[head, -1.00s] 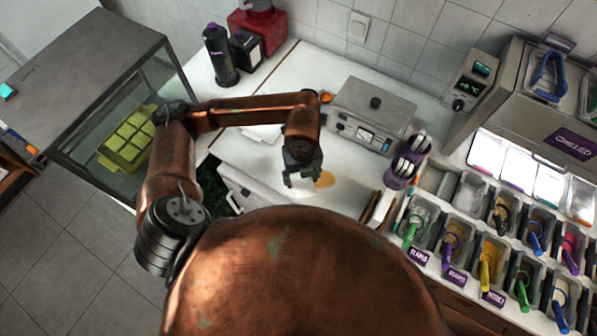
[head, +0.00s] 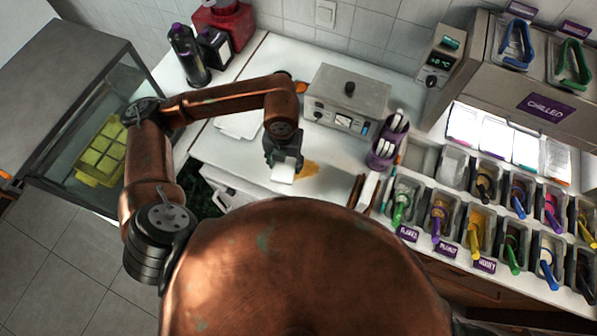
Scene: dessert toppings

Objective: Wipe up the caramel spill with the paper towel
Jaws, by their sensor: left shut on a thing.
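The caramel spill (head: 308,169) is a small amber patch on the white counter, just right of my left gripper. My left gripper (head: 284,162) points down over the counter and is shut on a small white piece, the paper towel (head: 283,174). The towel sits at the left edge of the spill and may overlap it. I cannot tell whether it touches the counter. My right gripper is not in view.
A grey warmer box (head: 347,98) stands behind the spill, with a purple holder (head: 388,143) to its right. White sheets (head: 238,125) lie behind my left forearm. Topping tubs (head: 440,207) fill the right side. A glass case (head: 80,110) stands at left.

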